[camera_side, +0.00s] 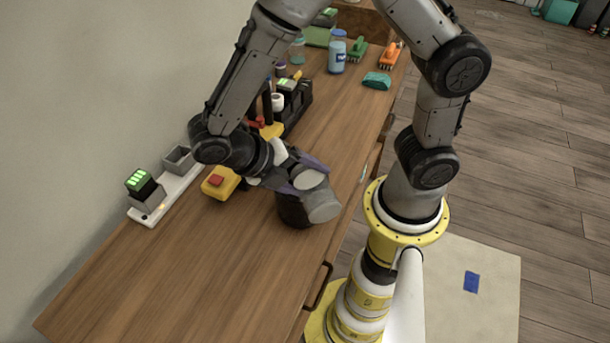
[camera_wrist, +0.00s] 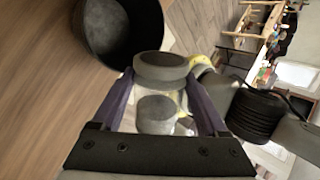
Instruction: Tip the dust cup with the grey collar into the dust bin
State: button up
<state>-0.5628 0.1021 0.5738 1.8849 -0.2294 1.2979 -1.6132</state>
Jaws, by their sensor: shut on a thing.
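My gripper (camera_side: 304,176) is above the middle of the wooden bench, its purple fingers shut on the dust cup with the grey collar (camera_side: 322,206). In the wrist view the cup (camera_wrist: 160,72) sits between the fingertips (camera_wrist: 163,100), with its grey collar at the far end and a clear body nearer me. A grey mass shows through the body; I cannot tell whether it is dust. The cup looks tilted. The dark dust bin (camera_side: 291,212) stands just behind it, partly hidden. Its round opening also shows in the wrist view (camera_wrist: 140,55), beside the collar.
A yellow box with a red button (camera_side: 217,182) stands left of the gripper. A white strip with a green-lit battery block (camera_side: 141,184) lies by the wall. Bottles and brushes (camera_side: 357,50) stand at the far end. The near bench top (camera_side: 190,270) is clear.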

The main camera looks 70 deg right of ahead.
jog(key=shift+f, duration=0.1)
jog(key=shift+f+g, duration=0.2)
jog(key=shift+g, duration=0.1)
jog(key=shift+y, duration=0.3)
jog(key=shift+d+n, duration=0.1)
jog(key=shift+n, duration=0.2)
dwell(0.3)
jog(key=shift+w+g+y, duration=0.1)
jog(key=shift+g+y, duration=0.3)
jog(key=shift+r+n, duration=0.1)
jog(key=shift+n, duration=0.2)
